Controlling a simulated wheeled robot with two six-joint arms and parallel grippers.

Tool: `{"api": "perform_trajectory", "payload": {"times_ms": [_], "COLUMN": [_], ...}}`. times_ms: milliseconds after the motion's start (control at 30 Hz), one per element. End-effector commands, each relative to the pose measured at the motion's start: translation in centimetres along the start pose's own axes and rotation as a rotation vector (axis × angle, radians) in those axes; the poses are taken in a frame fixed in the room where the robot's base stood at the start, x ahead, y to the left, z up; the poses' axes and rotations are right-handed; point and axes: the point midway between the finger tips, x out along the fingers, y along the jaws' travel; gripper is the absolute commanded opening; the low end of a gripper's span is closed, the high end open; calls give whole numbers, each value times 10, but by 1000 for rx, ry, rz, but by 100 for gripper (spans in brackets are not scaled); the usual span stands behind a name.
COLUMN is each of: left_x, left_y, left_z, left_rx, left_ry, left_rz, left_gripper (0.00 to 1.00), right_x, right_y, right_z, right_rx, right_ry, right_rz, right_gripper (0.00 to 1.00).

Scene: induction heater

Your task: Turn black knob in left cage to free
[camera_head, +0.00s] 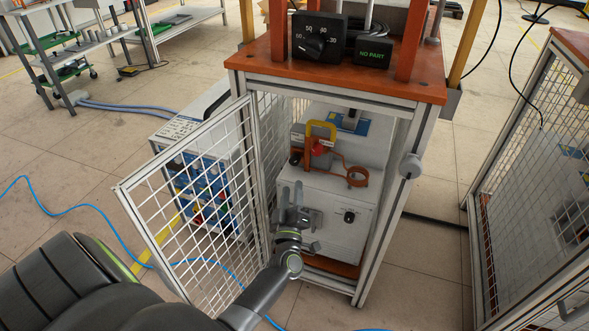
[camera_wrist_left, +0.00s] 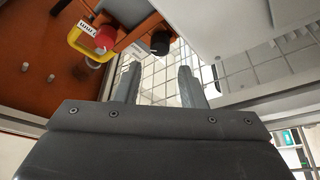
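The left cage stands in the middle of the head view with its mesh door (camera_head: 190,190) swung open to the left. Inside it, a black knob (camera_head: 295,159) sits at the left side of the orange bracket, beside a red knob (camera_head: 319,147) with a yellow shackle (camera_head: 322,127). In the left wrist view the black knob (camera_wrist_left: 161,43) shows just beyond the fingertips, with the red knob (camera_wrist_left: 104,37) to its left. My left gripper (camera_head: 291,187) is open and empty, fingers pointing up, below the black knob and apart from it; it also shows in the wrist view (camera_wrist_left: 158,70).
A white box (camera_head: 325,220) with another small black knob (camera_head: 349,217) fills the lower cage. A dial panel (camera_head: 319,40) and a "NO PART" display (camera_head: 372,53) stand on the orange top. The door mesh flanks my arm.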

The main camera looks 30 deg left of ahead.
Motion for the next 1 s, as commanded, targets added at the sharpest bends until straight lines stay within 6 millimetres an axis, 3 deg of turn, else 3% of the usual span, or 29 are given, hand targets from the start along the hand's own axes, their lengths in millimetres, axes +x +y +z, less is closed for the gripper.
{"api": "perform_trajectory", "payload": {"times_ms": [200,400,833,1000], "left_x": [47,73,82,81], "left_y": [0,-1,0,0], "left_z": [1,1,0,0], "left_rx": [1,1,1,1], "left_ry": [2,0,-1,0], "left_rz": [3,1,0,0], "left_gripper": [37,37,35,13], "right_x": [-6,-9,-10,-10], "right_y": [-1,0,0,0], "right_z": [-2,-2,-2,-2], "right_rx": [6,13,17,17], "right_ry": [20,26,28,28], "right_rz": [9,20,23,23], "right_gripper": [36,36,36,36]}}
